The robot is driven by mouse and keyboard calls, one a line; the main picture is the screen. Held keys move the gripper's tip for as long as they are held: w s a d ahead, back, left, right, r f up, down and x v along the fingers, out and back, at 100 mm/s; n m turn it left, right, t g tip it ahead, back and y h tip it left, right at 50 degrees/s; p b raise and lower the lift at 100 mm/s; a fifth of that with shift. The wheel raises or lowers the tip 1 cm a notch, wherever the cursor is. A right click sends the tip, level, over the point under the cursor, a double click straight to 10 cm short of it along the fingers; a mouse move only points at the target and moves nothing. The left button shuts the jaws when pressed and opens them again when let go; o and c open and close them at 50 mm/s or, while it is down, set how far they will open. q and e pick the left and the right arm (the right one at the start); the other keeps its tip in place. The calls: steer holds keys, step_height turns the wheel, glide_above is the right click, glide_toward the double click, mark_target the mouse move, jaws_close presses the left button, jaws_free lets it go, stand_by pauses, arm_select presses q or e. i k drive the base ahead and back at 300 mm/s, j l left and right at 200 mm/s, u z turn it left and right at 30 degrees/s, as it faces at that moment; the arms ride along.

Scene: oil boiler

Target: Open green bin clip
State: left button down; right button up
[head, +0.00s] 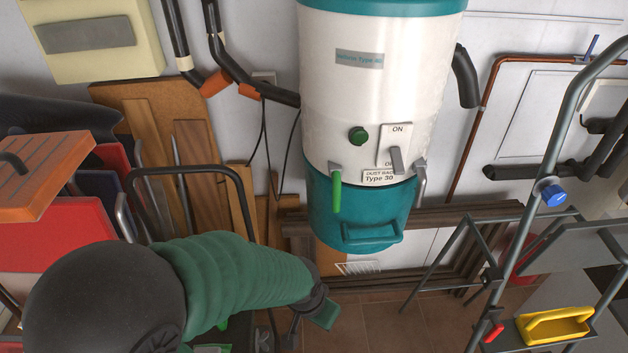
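The green bin clip (337,190) hangs on the left side of the white boiler drum, at the seam with the teal bin (350,215). It points down, with its grey top mount against the white body. A grey clip (420,184) sits on the right side of the same seam. My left arm comes in from the lower left in a green sleeve. My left gripper (310,316) is below the bin and well apart from the green clip. Its fingertips look spread, with nothing seen between them. My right gripper is not in view.
The white drum (340,105) carries a green knob (357,135) and an ON switch (396,158). A metal-framed ladder with a yellow tray (553,325) stands at right. Wooden boards and a red box (60,240) crowd the left. Tiled floor (370,325) shows below the bin.

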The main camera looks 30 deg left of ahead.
mark_target(336, 175)
steer(key=j+u, duration=0.1)
steer(key=u, duration=0.25)
steer(key=j+u, duration=0.1)
steer(key=u, duration=0.25)
